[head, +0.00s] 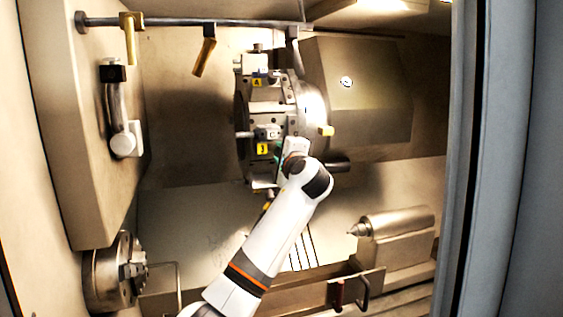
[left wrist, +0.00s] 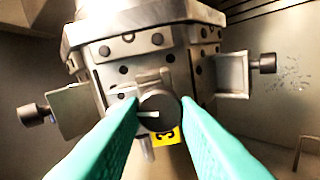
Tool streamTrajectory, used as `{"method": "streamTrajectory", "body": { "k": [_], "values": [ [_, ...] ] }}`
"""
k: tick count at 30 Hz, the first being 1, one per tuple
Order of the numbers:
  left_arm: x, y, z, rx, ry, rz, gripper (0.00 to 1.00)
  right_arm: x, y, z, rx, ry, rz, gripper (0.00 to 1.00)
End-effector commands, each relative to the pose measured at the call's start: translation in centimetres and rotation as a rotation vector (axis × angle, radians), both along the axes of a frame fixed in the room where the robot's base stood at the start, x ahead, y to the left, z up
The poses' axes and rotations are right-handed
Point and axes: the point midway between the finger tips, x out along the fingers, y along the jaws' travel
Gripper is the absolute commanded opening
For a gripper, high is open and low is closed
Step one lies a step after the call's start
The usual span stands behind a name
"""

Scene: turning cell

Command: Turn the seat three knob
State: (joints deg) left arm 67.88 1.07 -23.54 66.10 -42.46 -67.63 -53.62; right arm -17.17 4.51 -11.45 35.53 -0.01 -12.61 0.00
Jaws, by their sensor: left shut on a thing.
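The seat three knob (left wrist: 160,108) is a dark round knob with a pale line across it, on the front face of the tool turret (left wrist: 150,60). A yellow label with a 3 (left wrist: 168,137) shows just below it, partly covered. My left gripper (left wrist: 161,112) has its teal fingers on both sides of the knob, shut on it. In the head view my left gripper (head: 279,160) reaches the turret (head: 242,115) beside the yellow 3 label (head: 262,149); my wrist hides the knob there. My right gripper is in neither view.
Other dark knobs stick out at the turret's left (left wrist: 31,115) and right (left wrist: 264,63). A chuck (head: 104,277) is at lower left, and a tailstock (head: 398,232) with a pointed centre at lower right. A rail (head: 190,22) with yellow-ended fittings crosses above.

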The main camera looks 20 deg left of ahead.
Motion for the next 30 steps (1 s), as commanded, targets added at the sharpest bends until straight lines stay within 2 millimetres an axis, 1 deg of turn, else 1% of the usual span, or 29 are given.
{"method": "streamTrajectory", "body": {
  "k": [1, 3, 12, 29, 30],
  "values": [
    [0.0, -0.1, -0.5, -0.029, -0.014, 0.0, 0.06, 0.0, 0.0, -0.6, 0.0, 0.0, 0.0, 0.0],
    [0.0, 0.0, -0.4, -0.063, -0.039, 0.0, 0.06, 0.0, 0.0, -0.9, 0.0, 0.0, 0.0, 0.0],
    [0.0, 0.0, -0.4, -0.16, -0.101, 0.002, 0.06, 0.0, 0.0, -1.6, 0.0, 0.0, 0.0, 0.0],
    [0.0, 0.0, -0.5, -0.184, -0.114, 0.002, 0.06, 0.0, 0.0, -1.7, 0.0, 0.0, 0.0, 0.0],
    [0.0, 0.0, -0.5, -0.184, -0.114, 0.002, 0.33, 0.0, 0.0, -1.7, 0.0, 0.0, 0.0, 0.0]
  ]
}}
